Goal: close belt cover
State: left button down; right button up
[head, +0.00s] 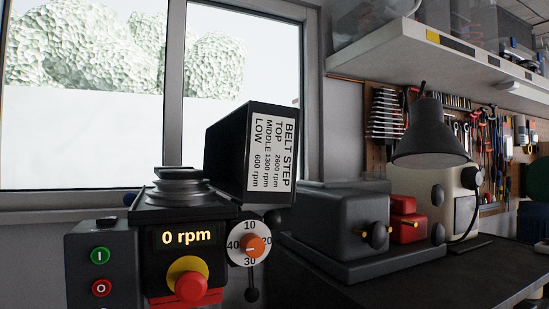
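The belt cover (228,150) is a black box with a white "BELT STEP" label (271,152) on its side. It is swung open and stands tilted up to the right of the stepped grey pulley (180,187). The pulley lies exposed on top of the black machine head (154,215). The head's display (188,237) reads 0 rpm. The cover's hinge is not clearly visible. Neither of my grippers is in view.
The machine front carries a red stop button (191,287), a dial (250,244) and a switch box (99,262). A grey machine (335,222) and a lamp (431,140) stand to the right on the dark bench. A shelf (440,62) hangs above. A window is behind.

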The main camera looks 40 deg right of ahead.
aim_at(250, 156)
jog(key=l, duration=0.65)
jog(key=k+l, duration=0.1)
jog(key=l, duration=0.5)
jog(key=k+l, duration=0.1)
jog(key=l, duration=0.55)
jog(key=i+u, duration=0.05)
